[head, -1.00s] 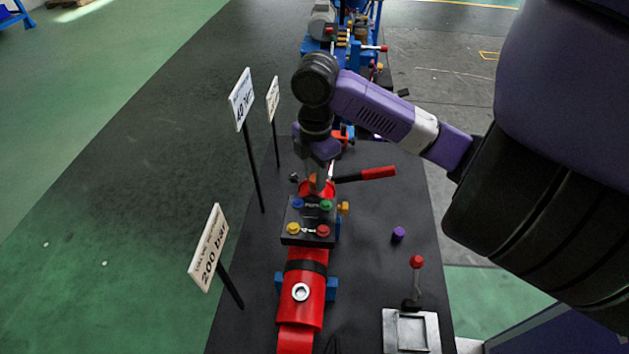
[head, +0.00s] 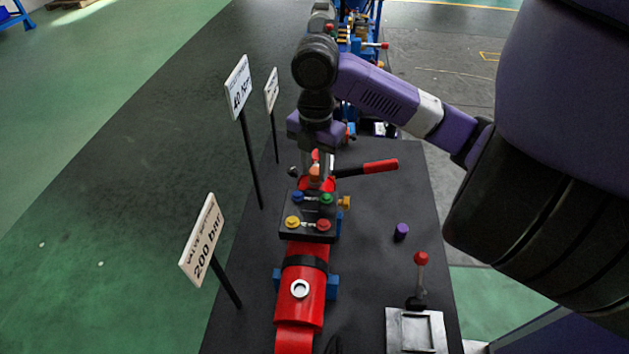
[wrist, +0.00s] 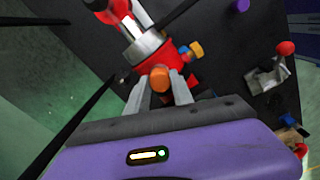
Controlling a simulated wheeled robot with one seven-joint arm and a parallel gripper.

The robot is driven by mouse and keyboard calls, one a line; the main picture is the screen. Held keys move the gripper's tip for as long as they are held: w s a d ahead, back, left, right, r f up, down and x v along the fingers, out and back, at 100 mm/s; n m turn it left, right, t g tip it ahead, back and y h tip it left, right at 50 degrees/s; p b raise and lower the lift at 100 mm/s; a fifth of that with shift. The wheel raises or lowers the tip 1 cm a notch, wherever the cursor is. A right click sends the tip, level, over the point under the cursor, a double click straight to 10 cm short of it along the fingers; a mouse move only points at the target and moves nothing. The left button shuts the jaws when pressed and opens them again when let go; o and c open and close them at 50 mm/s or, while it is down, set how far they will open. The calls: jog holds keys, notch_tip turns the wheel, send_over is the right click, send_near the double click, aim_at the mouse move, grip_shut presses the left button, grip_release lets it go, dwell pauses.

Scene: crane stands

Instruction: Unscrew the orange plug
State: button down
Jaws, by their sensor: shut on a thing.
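The orange plug (head: 315,172) is small and sits between the fingers of my gripper (head: 316,168), above the red valve body (head: 327,185) in the head view. In the wrist view the orange plug (wrist: 160,78) shows between the two grey fingertips of my gripper (wrist: 162,88), with the red body (wrist: 160,55) behind it. The gripper is shut on the plug and points down. I cannot tell whether the plug's lower end is still seated in the red body.
A black block with coloured buttons (head: 308,218) stands close in front. A red-handled lever (head: 378,167) sticks out right. A purple cylinder (head: 401,231), a red-knobbed lever (head: 421,259) and a metal tray (head: 388,330) are on the right. Signs (head: 203,240) stand left.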

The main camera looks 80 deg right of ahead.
jog(key=shift+r, duration=0.1)
jog(key=shift+n, duration=0.3)
jog(key=shift+f+n+b, duration=0.3)
jog(key=shift+n+b, duration=0.8)
jog(key=shift+b, duration=0.1)
jog(key=shift+r+n+b, duration=0.1)
jog(key=shift+n+b, duration=0.5)
jog(key=shift+n, duration=0.5)
jog(key=shift+r+n, duration=0.2)
jog(key=shift+n, duration=0.1)
jog(key=shift+f+n+b, duration=0.25)
jog(key=shift+n+b, duration=0.65)
jog(key=shift+b, duration=0.1)
jog(key=shift+r+n+b, duration=0.1)
jog(key=shift+n+b, duration=0.6)
jog(key=shift+n, duration=0.5)
jog(key=shift+r+n, duration=0.15)
jog(key=shift+n, duration=0.35)
